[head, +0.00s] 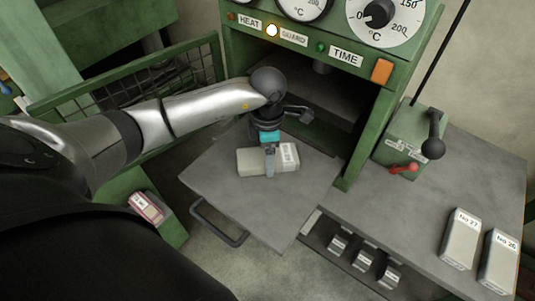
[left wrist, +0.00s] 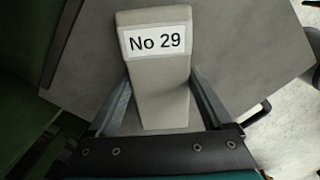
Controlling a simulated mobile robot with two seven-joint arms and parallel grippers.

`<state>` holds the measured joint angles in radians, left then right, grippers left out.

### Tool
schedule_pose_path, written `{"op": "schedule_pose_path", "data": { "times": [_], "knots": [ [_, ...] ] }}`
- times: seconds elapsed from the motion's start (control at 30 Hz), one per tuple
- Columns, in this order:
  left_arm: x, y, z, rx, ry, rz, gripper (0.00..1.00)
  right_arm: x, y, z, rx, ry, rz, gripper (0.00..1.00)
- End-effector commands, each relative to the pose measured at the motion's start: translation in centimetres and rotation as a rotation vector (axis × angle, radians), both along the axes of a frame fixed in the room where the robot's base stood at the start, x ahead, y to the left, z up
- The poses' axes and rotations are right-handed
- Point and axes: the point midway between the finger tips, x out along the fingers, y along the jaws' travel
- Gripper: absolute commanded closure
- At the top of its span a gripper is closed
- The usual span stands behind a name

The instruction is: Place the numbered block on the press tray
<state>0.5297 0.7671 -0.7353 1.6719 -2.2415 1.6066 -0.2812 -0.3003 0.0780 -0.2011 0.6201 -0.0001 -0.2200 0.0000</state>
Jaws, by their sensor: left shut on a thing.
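The numbered block (head: 252,162) is pale grey with a white label and lies over the grey press tray (head: 240,205). In the left wrist view the block (left wrist: 160,85) reads "No 29". My left gripper (head: 270,168) comes down over the block and is shut on its sides; its fingers also show in the left wrist view (left wrist: 160,100). I cannot tell whether the block touches the tray (left wrist: 240,35). My right gripper is not in view.
Blocks No 27 (head: 461,240) and No 26 (head: 498,262) stand on the bench at right. The green press (head: 230,45) opens behind the tray. A mesh guard (head: 205,65) is at left. A lever box (head: 410,140) stands at right.

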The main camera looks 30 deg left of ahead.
Motion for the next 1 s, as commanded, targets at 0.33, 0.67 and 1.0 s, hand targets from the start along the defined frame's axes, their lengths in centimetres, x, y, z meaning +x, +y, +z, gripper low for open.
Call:
{"op": "schedule_pose_path", "data": {
  "times": [0.33,0.67,1.0],
  "knots": [
    [0.0,0.0,-0.2,0.000,0.000,0.000,0.00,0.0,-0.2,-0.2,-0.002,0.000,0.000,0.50],
    [0.2,0.1,1.9,0.001,-0.006,-0.001,0.00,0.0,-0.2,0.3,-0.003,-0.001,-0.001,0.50],
    [0.1,0.1,9.2,0.000,-0.005,0.000,0.00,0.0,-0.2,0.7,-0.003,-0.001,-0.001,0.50]
  ]
}}
